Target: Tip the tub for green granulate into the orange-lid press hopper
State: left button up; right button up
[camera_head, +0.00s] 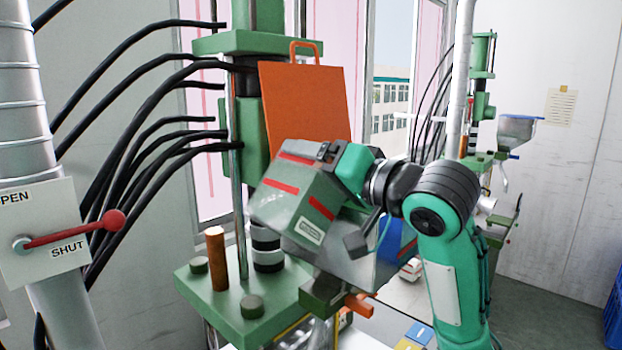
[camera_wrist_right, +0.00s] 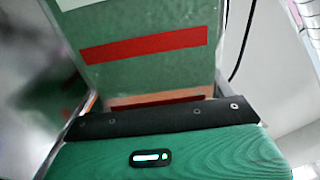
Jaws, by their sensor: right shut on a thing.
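The tub for green granulate (camera_head: 292,195) is a grey-green box with red stripes and a small label. It is held tilted in front of the press, below the raised orange lid (camera_head: 305,100). My right gripper (camera_head: 328,153) is shut on the tub at its upper right edge. In the right wrist view the green tub wall (camera_wrist_right: 150,65) with a red stripe fills the space ahead of the gripper. The grey hopper (camera_head: 350,272) under the lid is largely hidden by the tub and my arm. I cannot see the tub's mouth or any granulate falling. My left gripper is out of view.
The green press base (camera_head: 215,300) with posts stands below and left of the tub. Black hoses (camera_head: 150,75) run in from the left, near a red OPEN/SHUT lever (camera_head: 75,233). A second press with a grey hopper (camera_head: 517,128) stands at the back right.

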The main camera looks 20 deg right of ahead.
jog(key=shift+w+d+f+m+b, duration=0.15)
jog(key=shift+d+m, duration=0.1)
jog(key=shift+m, duration=0.35)
jog(key=shift+w+d+m+b, duration=0.15)
jog(key=shift+d+m, duration=0.1)
jog(key=shift+m, duration=0.35)
jog(key=shift+d+r+p, duration=0.15)
jog(key=shift+r+p, duration=0.1)
jog(key=shift+p, duration=0.05)
jog(key=shift+w+d+r+m+p, duration=0.2)
jog(key=shift+w+d+m+p, duration=0.1)
jog(key=shift+d+m, duration=0.15)
dwell(0.3)
jog(key=shift+w+d+r+m+p, duration=0.2)
jog(key=shift+d+m+p, duration=0.25)
jog(key=shift+d, duration=0.2)
dwell(0.7)
jog(key=shift+w+d+r+m+p, duration=0.1)
jog(key=shift+w+d+m+p, duration=0.15)
jog(key=shift+d, duration=0.25)
jog(key=shift+w+d+m+p, duration=0.1)
jog(key=shift+d+m+p, duration=0.1)
jog(key=shift+d+m, duration=0.2)
jog(key=shift+w+d+r+m+p, duration=0.1)
jog(key=shift+w+d+m+p, duration=0.15)
jog(key=shift+d, duration=0.3)
dwell(2.0)
jog(key=shift+d+p, duration=0.1)
jog(key=shift+p, duration=0.25)
dwell(0.6)
